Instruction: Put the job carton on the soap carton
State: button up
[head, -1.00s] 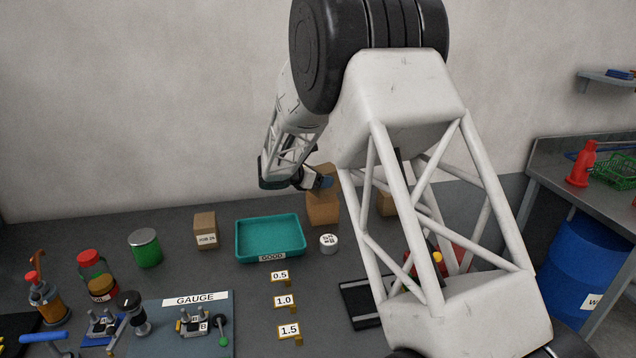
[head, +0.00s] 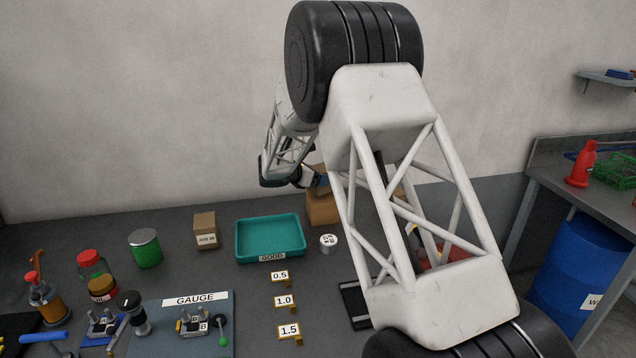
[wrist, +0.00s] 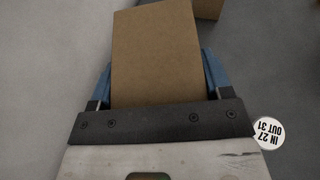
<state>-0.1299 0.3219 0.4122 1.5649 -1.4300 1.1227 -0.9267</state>
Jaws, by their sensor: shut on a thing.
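My gripper (wrist: 160,75) is shut on a plain brown carton (wrist: 155,50), which sits between its two blue fingers in the wrist view. In the head view my gripper (head: 308,178) is behind the teal tray, and my arm hides most of the held carton. A brown carton (head: 321,209) stands on the bench just below it. I cannot tell from its visible faces whether it is the soap carton. A small carton (head: 205,230) with a white label that seems to read JOB stands left of the tray, apart from my gripper.
The teal tray (head: 239,240) marked GOOD is in the middle, with a white round tub (head: 328,243) at its right. A green can (head: 146,248) stands left. Numbered tags and the GAUGE plate (head: 160,340) are in front. My arm hides the bench's right side.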

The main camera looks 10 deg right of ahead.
jog(key=shift+f, duration=1.1)
jog(key=shift+f, duration=0.15)
jog(key=o, duration=1.1)
jog(key=shift+a+r, duration=0.15)
jog(key=shift+r, duration=0.05)
jog(key=v, duration=1.1)
jog(key=shift+s+a+r, duration=0.1)
jog(key=shift+s+a, duration=0.1)
jog(key=shift+a, duration=0.1)
jog(key=shift+s, duration=0.1)
